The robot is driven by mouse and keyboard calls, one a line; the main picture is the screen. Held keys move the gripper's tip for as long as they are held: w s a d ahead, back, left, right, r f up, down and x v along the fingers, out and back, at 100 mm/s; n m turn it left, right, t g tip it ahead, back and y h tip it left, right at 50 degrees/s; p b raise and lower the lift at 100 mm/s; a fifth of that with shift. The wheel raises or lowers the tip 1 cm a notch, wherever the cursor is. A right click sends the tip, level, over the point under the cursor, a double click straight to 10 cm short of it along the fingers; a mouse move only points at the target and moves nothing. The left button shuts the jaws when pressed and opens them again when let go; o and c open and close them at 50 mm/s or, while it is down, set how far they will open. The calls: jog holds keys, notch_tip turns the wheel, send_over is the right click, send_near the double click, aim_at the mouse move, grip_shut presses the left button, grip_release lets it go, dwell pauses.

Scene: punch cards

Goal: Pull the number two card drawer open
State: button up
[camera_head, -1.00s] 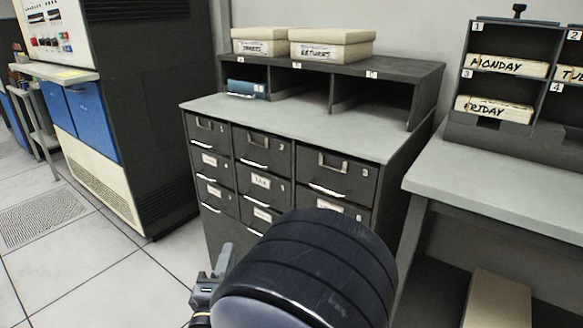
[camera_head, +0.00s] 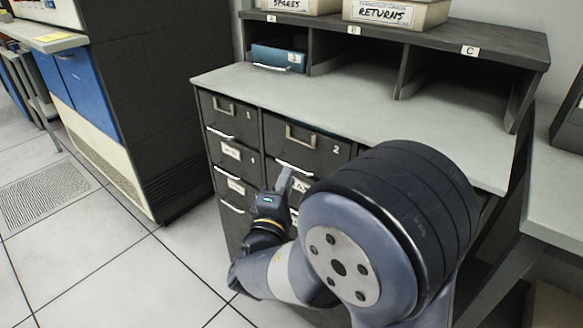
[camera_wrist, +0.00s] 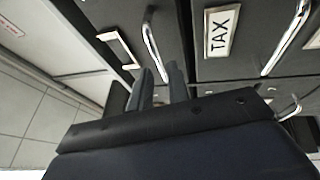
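The number two drawer (camera_head: 325,150) is in the top row of the dark card cabinet, marked "2", and looks shut. It has an empty label frame (camera_head: 301,137) and a pale bar handle (camera_head: 295,168) along its lower edge. My gripper (camera_head: 283,181) is in front of that lower edge, close to the handle. In the wrist view the handle (camera_wrist: 151,40) runs down towards the gap between my two fingers (camera_wrist: 161,85), which stand apart. Contact with the handle cannot be told. The "TAX" label (camera_wrist: 222,30) of the drawer below is to the right.
The number one drawer (camera_head: 229,115) is to the left, also shut. The pale cabinet top (camera_head: 330,95) carries a dark shelf with a blue box (camera_head: 279,56) in it. My arm hides the cabinet's right drawers. Tiled floor (camera_head: 100,265) is clear at front left.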

aim_at(310, 152)
jog(key=shift+x, duration=2.3)
grip_shut()
